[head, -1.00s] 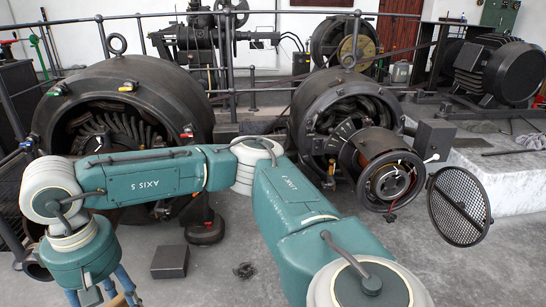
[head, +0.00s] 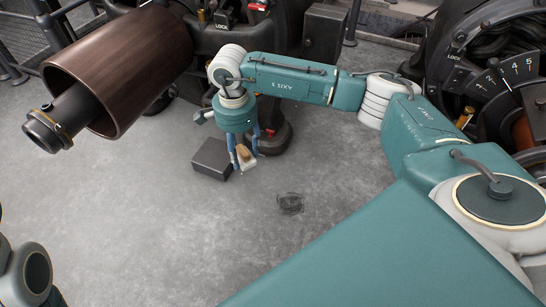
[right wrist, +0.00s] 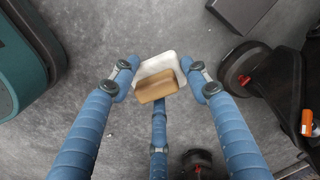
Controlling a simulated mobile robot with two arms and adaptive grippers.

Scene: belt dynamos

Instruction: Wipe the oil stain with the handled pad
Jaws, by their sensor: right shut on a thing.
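The handled pad, a white pad with a wooden handle (head: 243,152), hangs in my right gripper (head: 243,160) in the head view. In the right wrist view the wooden handle (right wrist: 157,86) sits between the blue fingers of the right gripper (right wrist: 160,92), with the white pad (right wrist: 150,62) behind it. The gripper is shut on the pad. The oil stain (head: 290,203), a small dark scribbled patch, lies on the grey floor to the lower right of the gripper, apart from the pad. My left gripper is not in view.
A dark box (head: 212,158) stands on the floor close to the left of the pad. A large brown cylinder (head: 130,75) is at upper left. A dynamo with a numbered dial (head: 505,85) is at right. The floor around the stain is clear.

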